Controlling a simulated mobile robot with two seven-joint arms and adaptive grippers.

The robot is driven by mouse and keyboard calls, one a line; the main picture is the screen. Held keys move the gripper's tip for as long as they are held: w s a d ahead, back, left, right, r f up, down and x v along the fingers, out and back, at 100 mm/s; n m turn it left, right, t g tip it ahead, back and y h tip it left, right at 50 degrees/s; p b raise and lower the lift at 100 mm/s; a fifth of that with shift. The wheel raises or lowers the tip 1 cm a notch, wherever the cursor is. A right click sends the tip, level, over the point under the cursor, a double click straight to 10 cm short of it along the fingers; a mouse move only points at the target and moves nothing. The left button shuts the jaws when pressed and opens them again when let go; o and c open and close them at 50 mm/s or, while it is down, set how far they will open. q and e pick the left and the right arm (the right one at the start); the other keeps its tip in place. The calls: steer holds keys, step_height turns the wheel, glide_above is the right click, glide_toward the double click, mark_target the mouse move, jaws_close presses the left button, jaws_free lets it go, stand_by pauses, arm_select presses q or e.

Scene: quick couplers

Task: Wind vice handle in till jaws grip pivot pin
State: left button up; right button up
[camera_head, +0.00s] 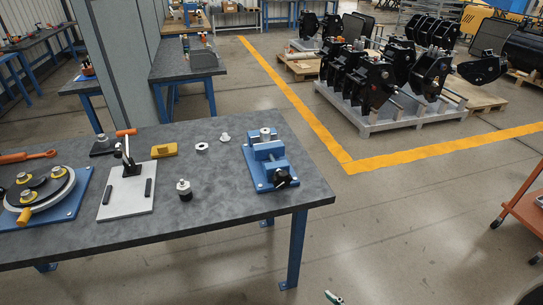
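The blue vice (259,170) stands on its blue base plate at the right end of the grey table. Its dark handle (283,178) is at the front, facing the near edge. A round, light metal piece (265,131), possibly the pivot pin, shows upright at the back of the vice near the jaws. I cannot tell whether the jaws touch it.
On the grey table (235,213) stand a toggle clamp (126,150) on a white plate, a yellow block (164,150), a metal ring (201,148), a small metal part (225,137), a dark cylinder (185,191) and a round fixture (40,190).

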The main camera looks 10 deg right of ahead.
steer(key=w+a+r+m+t+b, duration=0.1)
steer(key=w+r+t+b, duration=0.1)
steer(key=w+r, duration=0.45)
steer(key=w+a+r+t+b, duration=0.15)
steer(key=w+r, duration=0.25)
steer(key=w, duration=0.5)
steer(key=m+t+h+b, duration=0.1)
steer(key=t+b, duration=0.1)
steer(key=t, duration=0.2)
glide_toward(283, 184)
steer(key=w, duration=0.4)
steer(key=shift+g, duration=0.25)
steer(key=w, duration=0.5)
steer(key=shift+w+a+r, duration=0.15)
steer(key=shift+w+r, duration=0.1)
arm_select(q)
steer(key=shift+h, duration=0.3)
steer(key=shift+w+d+f, duration=0.1)
steer(key=shift+d+f, duration=0.25)
steer(key=shift+f, duration=0.4)
steer(key=shift+w+d+f, duration=0.1)
steer(key=shift+d+f, duration=0.2)
steer(key=shift+f, duration=0.5)
steer(key=shift+w+d+f, duration=0.1)
steer(key=shift+d+f, duration=0.25)
steer(key=shift+f, duration=0.4)
arm_select(e)
steer(key=shift+w, duration=0.7)
